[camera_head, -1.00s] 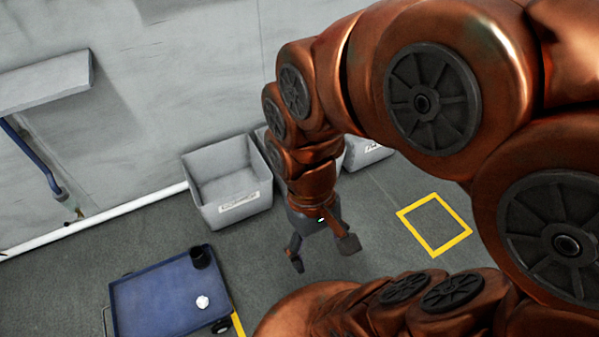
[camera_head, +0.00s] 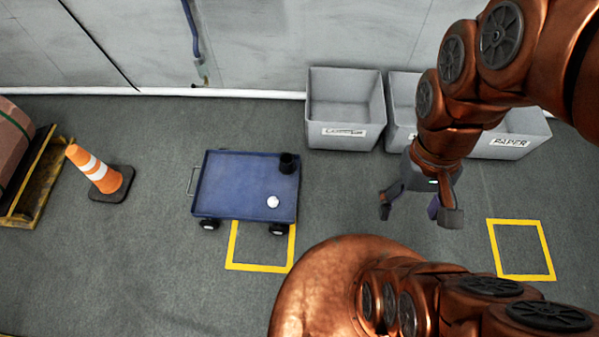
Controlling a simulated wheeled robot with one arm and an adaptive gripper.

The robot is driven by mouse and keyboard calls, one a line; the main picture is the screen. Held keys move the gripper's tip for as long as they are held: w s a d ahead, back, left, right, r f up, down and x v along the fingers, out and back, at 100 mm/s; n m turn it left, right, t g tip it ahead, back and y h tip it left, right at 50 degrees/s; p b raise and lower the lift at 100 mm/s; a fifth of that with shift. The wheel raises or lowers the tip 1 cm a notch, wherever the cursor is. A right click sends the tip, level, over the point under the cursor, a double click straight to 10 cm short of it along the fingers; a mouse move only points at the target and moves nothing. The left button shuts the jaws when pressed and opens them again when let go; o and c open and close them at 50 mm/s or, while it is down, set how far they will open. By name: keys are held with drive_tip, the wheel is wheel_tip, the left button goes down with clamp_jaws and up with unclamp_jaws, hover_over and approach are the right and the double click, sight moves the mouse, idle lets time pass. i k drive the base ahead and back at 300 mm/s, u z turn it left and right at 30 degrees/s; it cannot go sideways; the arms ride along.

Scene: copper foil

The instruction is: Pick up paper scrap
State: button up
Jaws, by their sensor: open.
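The paper scrap (camera_head: 273,202) is a small white crumpled ball. It lies on the blue cart (camera_head: 228,204), near its front right part. My gripper (camera_head: 417,214) hangs to the right of the cart, pointing down over the grey floor. Its dark fingers are spread apart with nothing between them. It is well apart from the paper scrap.
A black cup (camera_head: 288,164) stands at the cart's back right corner. Grey bins (camera_head: 346,132) line the wall, one labelled PAPER (camera_head: 512,142). A yellow floor square (camera_head: 521,275) lies at right. Floor between cart and cone is clear.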

sight(272, 201)
drive_tip(key=z, duration=1.1)
drive_tip(key=i, duration=1.2)
drive_tip(key=u, duration=4.15)
